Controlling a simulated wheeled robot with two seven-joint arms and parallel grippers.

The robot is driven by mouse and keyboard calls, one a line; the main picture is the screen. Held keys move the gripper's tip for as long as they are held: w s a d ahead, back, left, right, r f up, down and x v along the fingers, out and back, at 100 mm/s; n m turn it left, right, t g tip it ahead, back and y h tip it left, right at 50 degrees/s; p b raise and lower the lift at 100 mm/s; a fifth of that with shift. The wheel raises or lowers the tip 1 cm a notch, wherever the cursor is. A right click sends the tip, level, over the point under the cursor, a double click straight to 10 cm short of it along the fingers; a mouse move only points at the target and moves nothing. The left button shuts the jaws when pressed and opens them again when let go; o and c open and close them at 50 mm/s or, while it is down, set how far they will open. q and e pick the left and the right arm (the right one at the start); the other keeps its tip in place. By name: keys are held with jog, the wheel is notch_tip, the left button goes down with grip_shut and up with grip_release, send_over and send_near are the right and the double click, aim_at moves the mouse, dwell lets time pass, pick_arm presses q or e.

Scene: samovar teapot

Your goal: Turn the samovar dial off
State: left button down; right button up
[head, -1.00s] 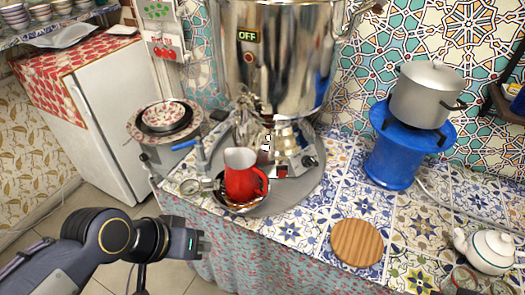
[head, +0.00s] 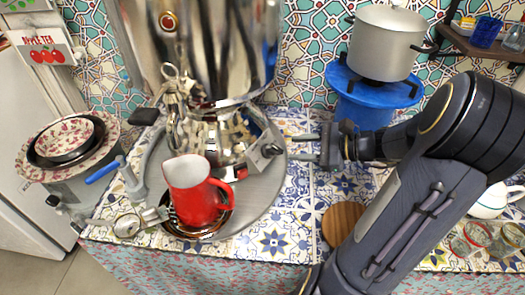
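The samovar (head: 205,60) is a large shiny metal urn standing on a round grey tray (head: 250,208). Its dial (head: 271,150) is a small dark knob on the metal base, at the right side. My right gripper (head: 292,147) comes in from the right, with its two fingers pointing left at the dial. The fingers are apart with a gap between them, and the tips look just short of the dial; I cannot tell whether they touch. My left gripper is out of view.
A red pitcher (head: 197,192) stands in a dark bowl in front of the samovar. A blue burner with a grey pot (head: 385,42) stands behind my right arm. A round wooden board (head: 343,222) lies partly behind that arm. Patterned bowls (head: 65,138) are at left.

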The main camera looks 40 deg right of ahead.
aim_at(277, 151)
jog(key=x, duration=0.7)
jog(key=shift+w+f+b, duration=0.15)
jog(key=shift+w+b, duration=0.1)
jog(key=shift+b, duration=0.15)
jog(key=shift+c, duration=0.3)
jog(key=c, duration=0.6)
jog(key=shift+c, duration=0.2)
jog(key=n+g+b, duration=0.1)
jog(key=n, duration=0.2)
jog(key=n+g+b, duration=0.1)
jog(key=n, duration=0.3)
jog(key=shift+s+a+f+y, duration=0.1)
jog(key=shift+f+y, duration=0.05)
jog(key=shift+y, duration=0.15)
jog(key=n+g+b, duration=0.1)
jog(key=n, duration=0.1)
jog(key=n+g+b, duration=0.1)
jog(key=n, duration=0.2)
jog(key=shift+s+f+n, duration=0.1)
jog(key=shift+s+n, duration=0.05)
jog(key=shift+n, duration=0.15)
